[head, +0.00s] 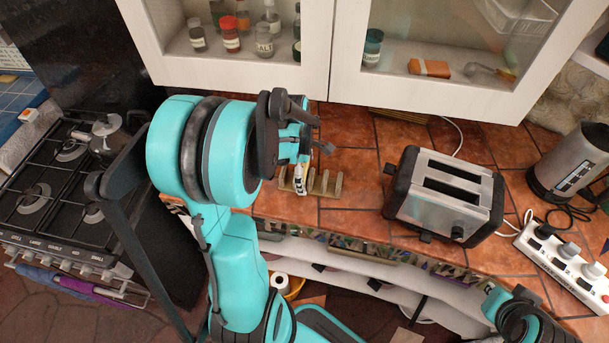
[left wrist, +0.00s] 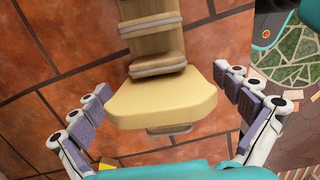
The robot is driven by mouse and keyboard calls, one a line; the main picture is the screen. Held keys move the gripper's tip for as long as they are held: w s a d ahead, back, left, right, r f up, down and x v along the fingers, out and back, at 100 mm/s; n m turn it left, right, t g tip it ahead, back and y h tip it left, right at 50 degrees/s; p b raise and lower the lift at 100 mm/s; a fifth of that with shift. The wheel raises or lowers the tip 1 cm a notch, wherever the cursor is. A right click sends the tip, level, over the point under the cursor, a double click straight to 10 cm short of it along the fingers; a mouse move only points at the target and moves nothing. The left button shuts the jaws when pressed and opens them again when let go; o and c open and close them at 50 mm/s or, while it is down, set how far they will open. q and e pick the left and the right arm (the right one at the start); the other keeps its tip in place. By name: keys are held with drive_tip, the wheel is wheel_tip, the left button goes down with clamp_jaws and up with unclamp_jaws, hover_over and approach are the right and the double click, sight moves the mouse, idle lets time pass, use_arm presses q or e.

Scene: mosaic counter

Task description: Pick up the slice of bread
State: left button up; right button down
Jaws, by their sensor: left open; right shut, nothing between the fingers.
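The slice of bread (left wrist: 160,100) is pale yellow and stands in a wooden rack (left wrist: 152,40) with several slats, on the tiled counter. My left gripper (left wrist: 162,82) is open in the left wrist view, with one finger on each side of the bread and a visible gap at both sides. In the head view the rack (head: 328,188) is partly covered by my left gripper (head: 306,165), which hangs over its left end. The bread cannot be made out there. Part of my right arm shows at the bottom right, but its fingers do not.
A silver toaster (head: 447,195) stands right of the rack. A kettle (head: 572,165) and a white power strip (head: 565,268) are further right. A wall cabinet (head: 420,98) overhangs the counter's back. A gas stove (head: 75,190) is at left.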

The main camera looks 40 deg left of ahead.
use_arm(q)
drive_tip(key=shift+w+f, duration=0.1)
drive_tip(key=shift+f, duration=0.4)
drive_tip(key=shift+c, duration=0.3)
drive_tip(key=shift+d, duration=0.1)
drive_tip(key=c, duration=0.7)
drive_tip(key=shift+o, duration=0.2)
drive_tip(key=shift+r, duration=0.1)
